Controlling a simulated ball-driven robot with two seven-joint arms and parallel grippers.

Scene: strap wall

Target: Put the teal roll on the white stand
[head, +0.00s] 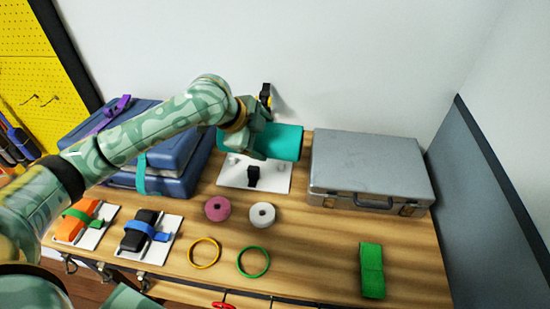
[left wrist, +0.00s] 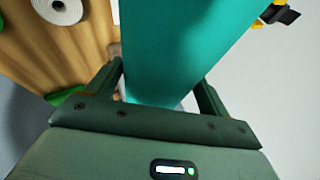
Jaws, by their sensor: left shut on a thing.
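The teal roll (head: 286,142) lies sideways over the back part of the white stand (head: 276,181). My left gripper (head: 256,143) is shut on the roll from above, left of its middle. In the left wrist view the teal roll (left wrist: 187,45) runs between the two fingers of my left gripper (left wrist: 160,88). The stand is a flat white plate with small white supports and a black strap (head: 253,176) at its front. I cannot tell whether the roll touches the supports. My right gripper is not in view.
A grey metal case (head: 370,168) stands close on the right, a blue case (head: 176,150) on the left. Pink (head: 217,208) and white (head: 262,215) tape rolls lie in front. A green block (head: 372,270) lies front right. The wall is behind.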

